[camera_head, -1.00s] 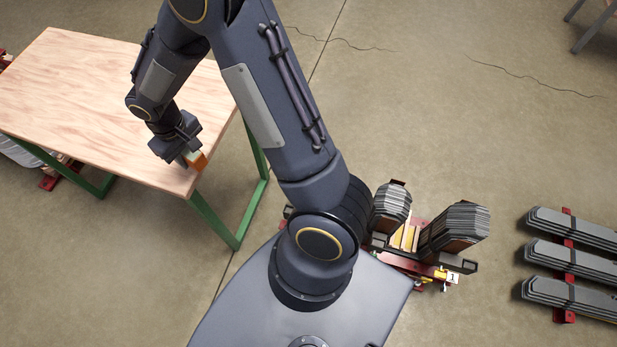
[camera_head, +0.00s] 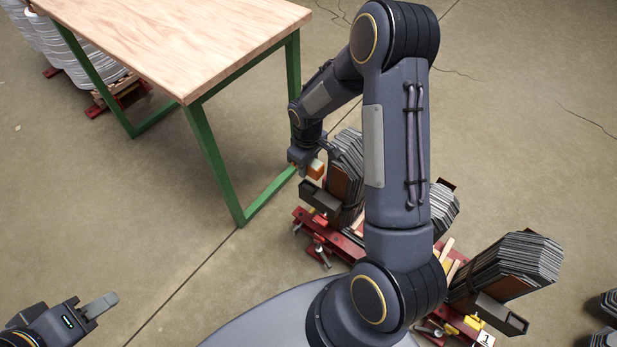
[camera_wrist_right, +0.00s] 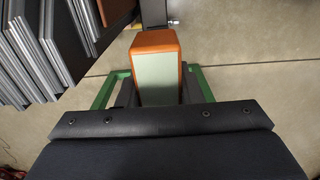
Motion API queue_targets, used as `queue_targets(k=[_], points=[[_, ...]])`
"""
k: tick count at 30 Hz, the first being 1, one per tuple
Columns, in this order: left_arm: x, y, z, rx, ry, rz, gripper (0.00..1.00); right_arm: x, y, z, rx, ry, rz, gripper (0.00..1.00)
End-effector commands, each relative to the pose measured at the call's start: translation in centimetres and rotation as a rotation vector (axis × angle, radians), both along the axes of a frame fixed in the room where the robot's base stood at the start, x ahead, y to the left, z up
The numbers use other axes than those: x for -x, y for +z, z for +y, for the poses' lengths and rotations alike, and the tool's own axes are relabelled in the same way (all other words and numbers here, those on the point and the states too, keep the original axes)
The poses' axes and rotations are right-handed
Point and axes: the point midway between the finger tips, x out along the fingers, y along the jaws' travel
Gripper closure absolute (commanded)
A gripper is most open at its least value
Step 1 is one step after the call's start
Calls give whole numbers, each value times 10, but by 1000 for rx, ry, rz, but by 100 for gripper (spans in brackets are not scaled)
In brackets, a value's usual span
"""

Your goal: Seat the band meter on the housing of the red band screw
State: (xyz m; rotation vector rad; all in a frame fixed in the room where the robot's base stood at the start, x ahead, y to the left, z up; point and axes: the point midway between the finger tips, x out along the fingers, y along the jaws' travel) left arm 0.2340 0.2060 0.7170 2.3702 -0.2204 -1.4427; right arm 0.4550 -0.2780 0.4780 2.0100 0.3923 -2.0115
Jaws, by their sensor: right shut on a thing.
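The band meter (camera_head: 316,169) is a small orange block with a pale green face. My right gripper (camera_head: 309,161) is shut on it, beside the left stack of the core. In the right wrist view the meter (camera_wrist_right: 158,78) stands out between the dark fingers, green face towards the camera. The core rests on a red frame (camera_head: 350,252) with red and metal screw parts (camera_head: 319,251) at its near left. My right arm hides part of the frame. I cannot tell which part is the red band screw's housing. My left gripper (camera_head: 100,306) is at the lower left, its opening unclear.
A wooden table (camera_head: 190,40) with green legs stands at the upper left. Grey plate stacks (camera_head: 346,165) and (camera_head: 515,262) rise from the frame, with dark clamp bars (camera_head: 320,197) beside them. Open concrete floor (camera_head: 130,210) lies between table, core and my left gripper.

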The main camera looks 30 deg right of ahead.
Motion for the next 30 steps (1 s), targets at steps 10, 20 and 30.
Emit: queue_targets(k=[10,20,30], points=[[0,-4,0,0,0,-1,64,0,-5,-2,1,9,-1,96],[0,-11,0,0,0,-1,64,0,-14,-2,1,8,-1,96],[0,-35,0,0,0,0,64,0,-44,-2,1,7,0,96]])
